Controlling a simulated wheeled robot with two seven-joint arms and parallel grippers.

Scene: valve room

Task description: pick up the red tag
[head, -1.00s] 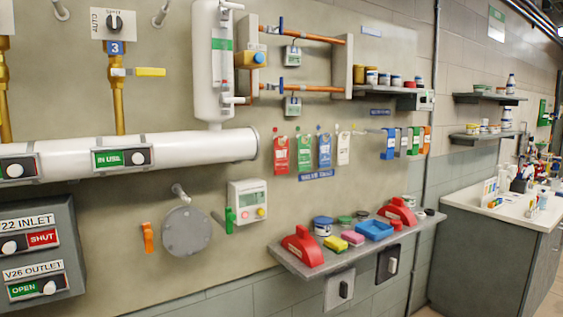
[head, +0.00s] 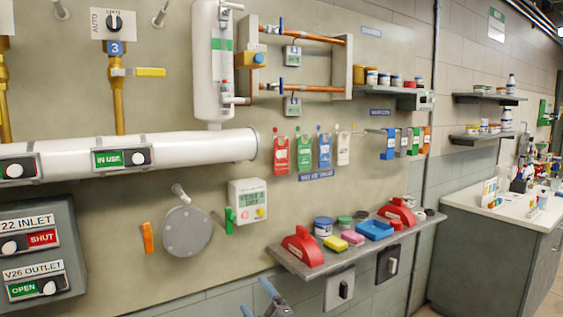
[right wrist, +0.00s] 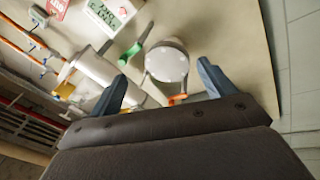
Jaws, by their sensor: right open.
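The red tag (head: 281,154) hangs from a hook on the wall panel, leftmost in a row with a green tag (head: 304,153), a blue tag (head: 325,151) and a white tag (head: 343,148). Part of the red tag also shows at the top left of the right wrist view (right wrist: 58,7). My right gripper (head: 258,298) is at the bottom edge of the head view, well below the tag and apart from it. In the right wrist view its two fingers (right wrist: 160,80) are spread with nothing between them. My left gripper is not in view.
A shelf (head: 318,268) below the tags carries red handled items (head: 303,246), a blue tray (head: 375,229) and sponges. A white display box (head: 248,201), a round grey cover (head: 186,232) and a large white pipe (head: 200,147) are on the panel.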

